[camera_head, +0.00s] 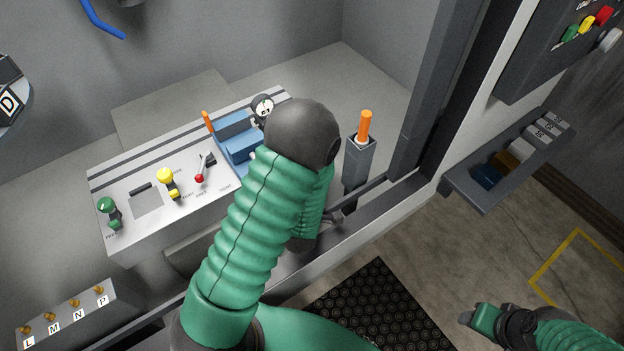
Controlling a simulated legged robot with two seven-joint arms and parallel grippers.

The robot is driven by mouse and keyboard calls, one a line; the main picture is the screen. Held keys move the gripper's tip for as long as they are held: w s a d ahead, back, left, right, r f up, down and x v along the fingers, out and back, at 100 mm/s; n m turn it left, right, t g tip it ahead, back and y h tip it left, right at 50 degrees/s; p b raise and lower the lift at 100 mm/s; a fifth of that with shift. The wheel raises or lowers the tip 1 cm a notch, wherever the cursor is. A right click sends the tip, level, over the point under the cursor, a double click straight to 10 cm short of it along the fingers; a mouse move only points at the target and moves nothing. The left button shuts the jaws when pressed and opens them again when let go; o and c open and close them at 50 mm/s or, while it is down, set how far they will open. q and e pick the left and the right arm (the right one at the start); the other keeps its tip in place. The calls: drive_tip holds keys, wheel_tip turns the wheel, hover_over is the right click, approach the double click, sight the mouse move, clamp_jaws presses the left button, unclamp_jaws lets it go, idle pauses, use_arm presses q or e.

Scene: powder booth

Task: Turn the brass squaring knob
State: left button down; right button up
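Several small brass knobs stand on a grey box at the lower left, above labels L, M, N and P; one is the brass knob by P (99,290). I cannot tell which knob, if any, is the squaring knob. My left arm, in a green ribbed sleeve, rises across the middle and bends down again at a dark joint. Its gripper (333,216) is mostly hidden behind the sleeve, near the booth's front sill. My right gripper (468,319) is at the lower right, over the floor and away from the knobs; its finger gap is unclear.
A pale control panel (135,238) carries a green knob (108,208), a yellow knob (168,182), a red-tipped lever (200,172) and a blue fixture (236,140). An orange stick (365,125) stands in a grey post. A shelf (480,193) and booth frame (432,95) bound the right.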

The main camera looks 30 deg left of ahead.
idle(0.4)
use_arm(q)
drive_tip(key=c, duration=0.9)
unclamp_jaws()
drive_tip(key=shift+a, duration=0.1)
drive_tip(key=shift+c, duration=0.2)
